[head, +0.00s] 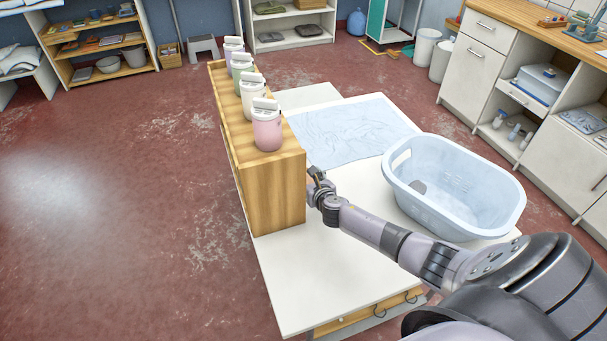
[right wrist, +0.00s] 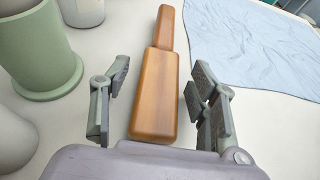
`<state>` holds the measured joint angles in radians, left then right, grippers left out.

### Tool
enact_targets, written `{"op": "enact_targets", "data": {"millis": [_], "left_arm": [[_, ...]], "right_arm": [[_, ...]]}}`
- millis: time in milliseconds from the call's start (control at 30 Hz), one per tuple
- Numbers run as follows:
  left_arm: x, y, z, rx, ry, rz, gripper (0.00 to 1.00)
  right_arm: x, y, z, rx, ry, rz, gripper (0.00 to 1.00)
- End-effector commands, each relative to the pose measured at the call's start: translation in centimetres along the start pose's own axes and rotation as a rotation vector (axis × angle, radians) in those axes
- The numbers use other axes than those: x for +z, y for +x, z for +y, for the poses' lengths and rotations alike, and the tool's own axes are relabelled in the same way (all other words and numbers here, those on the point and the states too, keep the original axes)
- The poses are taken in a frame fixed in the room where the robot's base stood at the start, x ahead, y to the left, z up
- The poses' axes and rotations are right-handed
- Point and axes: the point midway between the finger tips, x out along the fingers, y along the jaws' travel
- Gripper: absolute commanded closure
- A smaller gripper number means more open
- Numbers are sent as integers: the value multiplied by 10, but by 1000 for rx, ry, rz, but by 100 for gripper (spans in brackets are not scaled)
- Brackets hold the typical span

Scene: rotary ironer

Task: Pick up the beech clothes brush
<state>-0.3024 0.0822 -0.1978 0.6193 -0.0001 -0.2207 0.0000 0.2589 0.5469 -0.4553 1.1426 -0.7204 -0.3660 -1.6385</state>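The beech clothes brush (right wrist: 155,95) lies on a white surface in the right wrist view, its wide block near me and its narrower handle pointing away. My right gripper (right wrist: 160,78) is open, with one finger on each side of the brush's block and a visible gap on both sides. In the head view my right gripper (head: 318,185) is low beside the right face of the wooden cabinet. The brush cannot be made out in the head view. My left gripper is not in view.
A green canister (right wrist: 38,45) stands left of the brush, with other pale vessels near it. A light blue cloth (head: 352,130) lies to the right. The wooden cabinet (head: 277,195) carries several lidded canisters. A blue laundry basket (head: 455,185) stands on the table's right.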

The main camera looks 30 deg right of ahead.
Motion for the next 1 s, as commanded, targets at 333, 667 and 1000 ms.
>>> {"op": "enact_targets", "data": {"millis": [333, 667, 1000], "left_arm": [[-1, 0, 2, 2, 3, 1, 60], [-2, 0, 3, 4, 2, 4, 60], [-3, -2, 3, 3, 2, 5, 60]], "right_arm": [[0, 0, 0, 0, 0, 0, 71], [0, 0, 0, -1, 0, 0, 93], [3, -1, 0, 0, 0, -1, 96]]}}
